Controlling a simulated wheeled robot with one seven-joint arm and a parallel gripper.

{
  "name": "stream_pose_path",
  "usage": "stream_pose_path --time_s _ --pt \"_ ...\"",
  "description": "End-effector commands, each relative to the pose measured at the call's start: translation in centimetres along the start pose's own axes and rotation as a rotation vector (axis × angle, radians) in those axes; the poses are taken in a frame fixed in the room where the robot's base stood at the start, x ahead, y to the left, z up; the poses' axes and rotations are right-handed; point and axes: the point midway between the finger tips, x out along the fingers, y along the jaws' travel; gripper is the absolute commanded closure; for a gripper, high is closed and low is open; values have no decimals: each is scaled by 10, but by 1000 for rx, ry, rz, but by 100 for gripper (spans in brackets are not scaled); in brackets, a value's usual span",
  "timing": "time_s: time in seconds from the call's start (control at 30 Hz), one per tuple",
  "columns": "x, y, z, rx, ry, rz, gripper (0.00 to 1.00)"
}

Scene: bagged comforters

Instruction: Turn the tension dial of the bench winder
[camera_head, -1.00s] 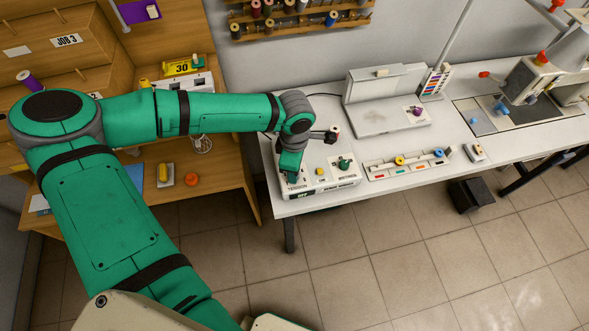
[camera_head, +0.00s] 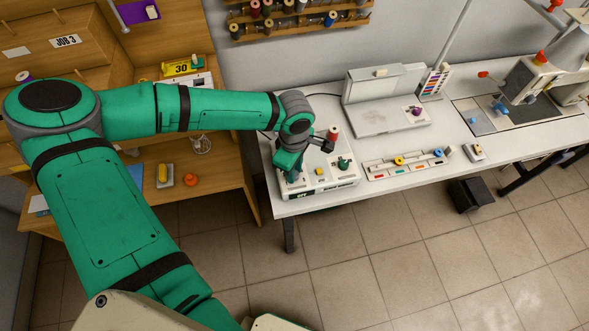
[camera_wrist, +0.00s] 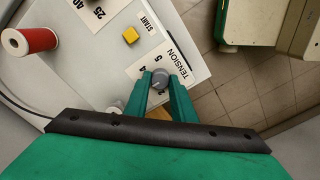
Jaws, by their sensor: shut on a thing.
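The bench winder (camera_head: 318,183) is a white box at the left end of the white table. It carries a red thread spool, a green knob and a yellow button. In the wrist view its tension dial (camera_wrist: 160,80) is a small grey knob with a light pointer line, beside the printed word TENSION and numerals. My gripper (camera_wrist: 160,79) is shut on the dial, with a green finger on either side. In the head view my gripper (camera_head: 292,178) is at the winder's left front corner, and my wrist hides the dial there.
The yellow START button (camera_wrist: 130,35) and red spool (camera_wrist: 29,40) are near my gripper. A thread tray (camera_head: 408,164) lies right of the winder. A sewing machine (camera_head: 540,82) stands at the far right. Wooden shelving (camera_head: 225,183) is left of the table.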

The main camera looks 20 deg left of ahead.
Motion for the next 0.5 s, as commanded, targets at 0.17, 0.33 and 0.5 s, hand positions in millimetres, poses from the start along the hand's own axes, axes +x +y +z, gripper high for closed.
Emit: stream_pose_path --time_s 0.17,0.33,0.5 --pt "0 1 -1 -2 2 1 58" --pt "0 0 0 -1 1 1 58" --pt "-3 0 -1 -2 1 1 58"
